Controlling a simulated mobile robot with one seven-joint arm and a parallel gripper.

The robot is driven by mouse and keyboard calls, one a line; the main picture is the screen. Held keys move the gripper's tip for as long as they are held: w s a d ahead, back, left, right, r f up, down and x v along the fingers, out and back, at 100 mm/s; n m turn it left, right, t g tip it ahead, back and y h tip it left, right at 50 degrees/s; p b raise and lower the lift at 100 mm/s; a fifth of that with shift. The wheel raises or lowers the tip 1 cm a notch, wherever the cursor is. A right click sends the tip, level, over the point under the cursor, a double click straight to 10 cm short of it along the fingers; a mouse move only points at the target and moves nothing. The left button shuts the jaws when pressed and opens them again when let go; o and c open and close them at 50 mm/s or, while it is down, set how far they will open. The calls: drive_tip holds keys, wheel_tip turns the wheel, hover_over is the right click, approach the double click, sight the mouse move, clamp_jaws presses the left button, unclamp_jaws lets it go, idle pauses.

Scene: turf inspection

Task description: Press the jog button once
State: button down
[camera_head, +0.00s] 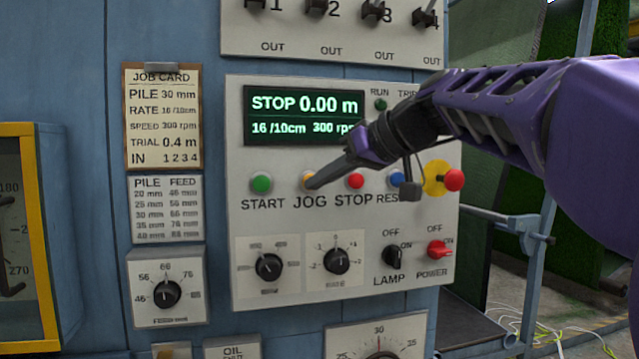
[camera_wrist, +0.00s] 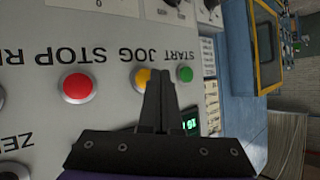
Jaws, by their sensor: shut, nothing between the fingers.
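The jog button (camera_head: 308,180) is a yellow-orange button above the label JOG on the pale control panel (camera_head: 300,220). My gripper (camera_head: 314,184) is shut and empty, and its fingertips overlap the jog button in the head view. In the wrist view the jog button (camera_wrist: 142,78) shows just past the tips of my gripper (camera_wrist: 160,76), partly hidden by them. I cannot tell whether the tips touch it. The display (camera_head: 303,115) reads STOP 0.00 m, 16 /10cm and 300 rpm, its right end hidden by my arm.
The green start button (camera_head: 261,183) and red stop button (camera_head: 355,181) flank the jog button closely. A red knob on a yellow plate (camera_head: 437,179) is at the right. Dials (camera_head: 268,267) and switches (camera_head: 391,254) sit below. A job card (camera_head: 162,118) hangs at left.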

drive_tip(key=shift+w, duration=0.15)
idle(0.7)
drive_tip(key=shift+w+a, duration=0.1)
drive_tip(key=shift+w, duration=0.2)
drive_tip(key=shift+w+a+p, duration=0.15)
drive_tip(key=shift+w+p, duration=0.2)
drive_tip(key=shift+w, duration=0.1)
idle(0.7)
idle(0.4)
drive_tip(key=shift+s+d+b, duration=0.25)
drive_tip(key=shift+s+b, duration=0.3)
drive_tip(key=shift+s, duration=0.3)
drive_tip(key=s+b, duration=0.1)
drive_tip(key=s, duration=0.1)
drive_tip(key=s+d+b, duration=0.1)
drive_tip(key=s, duration=0.2)
drive_tip(key=shift+d+r, duration=0.1)
drive_tip(key=shift+d, duration=0.05)
